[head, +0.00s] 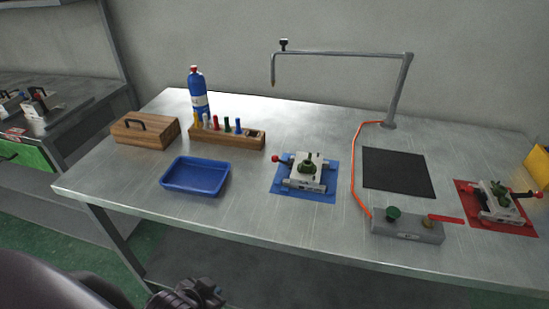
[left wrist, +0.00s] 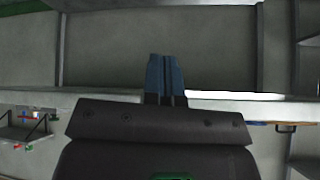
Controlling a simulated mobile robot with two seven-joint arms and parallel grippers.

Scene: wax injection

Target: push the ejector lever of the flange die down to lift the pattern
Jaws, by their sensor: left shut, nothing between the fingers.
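Two metal dies stand on the workbench; I cannot tell from labels which is the flange die. One die (head: 300,181) sits on a blue mat (head: 322,198) at the bench's middle, with a green part (head: 309,166) on top and a red-tipped lever (head: 278,159) at its left. The other die (head: 487,206) sits on a red mat (head: 526,231) at the right, also with a green part and red-tipped levers. My left gripper (head: 190,296) is low in front of the bench, apart from both dies. Its fingers (left wrist: 166,80) are shut and empty. My right gripper is not in view.
A grey box with a green button (head: 405,226), a black mat (head: 397,173) and a bent metal arm (head: 345,54) stand between the dies. A blue tray (head: 195,176), wooden rack (head: 230,137), blue bottle (head: 198,92) and wooden box (head: 145,130) are at the left.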

